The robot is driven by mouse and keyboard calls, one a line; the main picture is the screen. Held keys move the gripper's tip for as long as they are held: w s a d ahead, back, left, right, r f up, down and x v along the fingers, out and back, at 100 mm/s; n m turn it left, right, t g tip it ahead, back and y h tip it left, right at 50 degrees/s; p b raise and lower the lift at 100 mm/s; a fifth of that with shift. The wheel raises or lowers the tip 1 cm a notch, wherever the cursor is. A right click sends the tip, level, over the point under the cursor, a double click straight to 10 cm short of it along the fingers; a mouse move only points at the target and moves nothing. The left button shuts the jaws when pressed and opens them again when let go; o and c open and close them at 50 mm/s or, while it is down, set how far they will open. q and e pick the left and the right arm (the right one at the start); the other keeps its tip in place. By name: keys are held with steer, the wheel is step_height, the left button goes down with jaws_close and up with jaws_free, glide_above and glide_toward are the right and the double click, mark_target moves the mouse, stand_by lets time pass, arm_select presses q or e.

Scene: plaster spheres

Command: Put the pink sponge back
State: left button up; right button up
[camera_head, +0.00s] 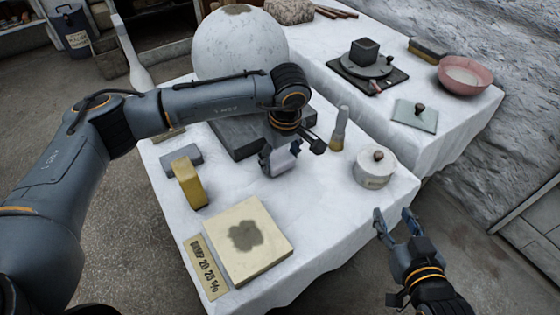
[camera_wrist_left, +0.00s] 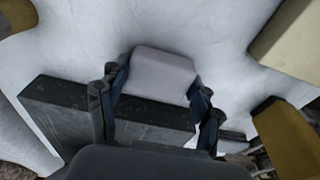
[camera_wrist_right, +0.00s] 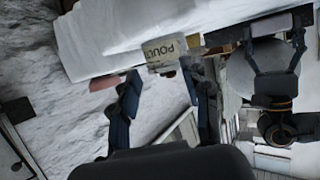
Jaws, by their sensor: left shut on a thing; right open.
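My left gripper (camera_head: 275,160) is shut on a pale greyish-pink block, which looks like the pink sponge (camera_head: 284,163). It holds the sponge over the white-covered table, beside a dark slab (camera_head: 236,138). The left wrist view shows the sponge (camera_wrist_left: 162,70) between both fingers, with the dark slab (camera_wrist_left: 65,110) behind; I cannot tell whether the sponge touches the cloth. A yellow sponge (camera_head: 190,185) stands on the table to the left, with a grey-blue block (camera_head: 182,157) next to it. My right gripper (camera_head: 394,219) is open and empty off the table's right edge.
A large white sphere (camera_head: 238,48) rests at the back. A brush (camera_head: 340,128) and a lidded pot (camera_head: 374,170) stand right of the left gripper. A stained pale slab (camera_head: 245,240) lies in front. A second table holds a pink bowl (camera_head: 466,76) and turntable (camera_head: 366,70).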

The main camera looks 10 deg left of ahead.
arm_select(q)
steer(key=shift+f, duration=0.5)
arm_select(e)
steer(key=shift+w+a+r+t, duration=0.15)
steer(key=shift+w+r+t, duration=0.2)
steer(key=shift+r, duration=0.35)
arm_select(q)
steer(key=shift+f, duration=0.15)
arm_select(e)
steer(key=shift+w+a+r+t, duration=0.1)
steer(key=shift+r+t, duration=0.15)
steer(key=shift+r, duration=0.05)
arm_select(q)
steer(key=o, duration=1)
arm_select(e)
steer(key=shift+r, duration=0.15)
